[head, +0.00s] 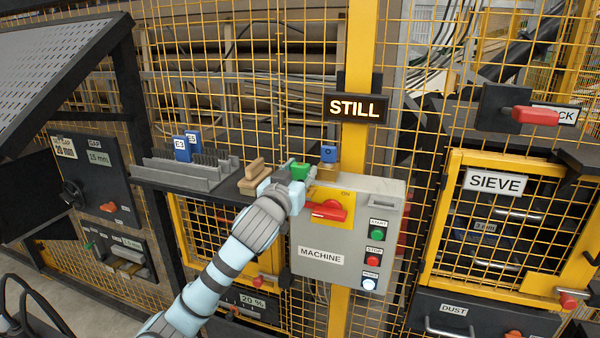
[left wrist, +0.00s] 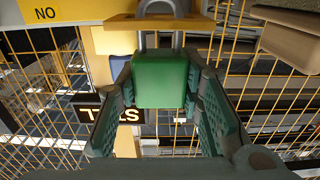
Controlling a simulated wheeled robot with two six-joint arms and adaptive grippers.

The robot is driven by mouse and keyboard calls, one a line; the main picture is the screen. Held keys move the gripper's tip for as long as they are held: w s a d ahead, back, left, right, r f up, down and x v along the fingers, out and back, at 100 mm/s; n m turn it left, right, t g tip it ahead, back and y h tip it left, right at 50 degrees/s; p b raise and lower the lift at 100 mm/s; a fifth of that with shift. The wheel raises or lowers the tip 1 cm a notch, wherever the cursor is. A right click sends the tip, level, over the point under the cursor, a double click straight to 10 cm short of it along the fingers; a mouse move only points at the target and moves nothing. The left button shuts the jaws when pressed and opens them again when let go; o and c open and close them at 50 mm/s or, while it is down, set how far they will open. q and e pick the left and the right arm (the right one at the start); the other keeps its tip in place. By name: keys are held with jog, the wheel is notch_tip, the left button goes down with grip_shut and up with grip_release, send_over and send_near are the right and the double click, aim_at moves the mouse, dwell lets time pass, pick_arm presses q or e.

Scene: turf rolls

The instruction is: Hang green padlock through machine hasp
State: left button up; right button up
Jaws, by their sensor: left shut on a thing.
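My left gripper (head: 290,184) is at the upper left corner of the grey machine box (head: 320,258). It is shut on the green padlock (head: 299,170). In the left wrist view, the padlock's green body (left wrist: 160,80) sits between the two fingers, and its grey shackle (left wrist: 179,40) extends toward the picture's top. The box carries a red switch handle (head: 328,210) on a yellow plate. I cannot make out the hasp clearly. My right gripper is not in view.
A blue padlock (head: 328,153) stands just right of the green one. A wooden block (head: 254,172) and a grey slotted rack (head: 180,172) are on the dark shelf to the left. A STILL sign (head: 356,108) is above. Yellow mesh fencing stands behind.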

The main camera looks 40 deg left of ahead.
pick_arm(q)
jog(key=shift+f+b, duration=0.65)
jog(key=shift+f, duration=0.3)
jog(key=o, duration=1.3)
jog(key=v, duration=0.7)
jog(key=shift+s+d, duration=0.1)
jog(key=shift+s, duration=0.25)
jog(key=shift+w, duration=0.15)
